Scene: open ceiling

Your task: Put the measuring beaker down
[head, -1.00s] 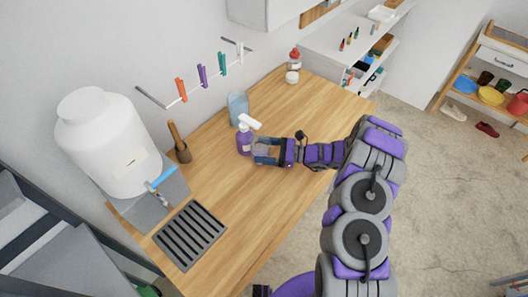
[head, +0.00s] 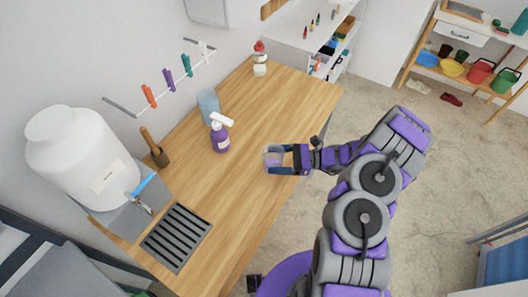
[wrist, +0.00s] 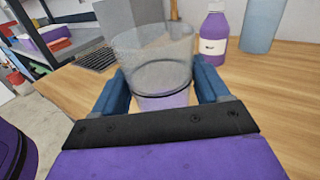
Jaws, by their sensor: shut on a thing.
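The measuring beaker (wrist: 155,62) is clear, with a purplish lower part in the wrist view. My gripper (wrist: 162,92) is shut on it, with a blue finger on each side. In the head view my gripper (head: 283,159) is over the wooden counter (head: 262,122) near its right edge, and the beaker (head: 272,157) shows small between the fingers. The beaker looks upright. I cannot tell whether its base touches the counter, as my gripper hides that part.
A purple spray bottle (head: 220,135) and a bluish container (head: 208,104) stand left of the beaker. A white dispenser (head: 85,155), a drain grate (head: 177,237) and a mortar with pestle (head: 158,153) are further left. The counter around the beaker is clear.

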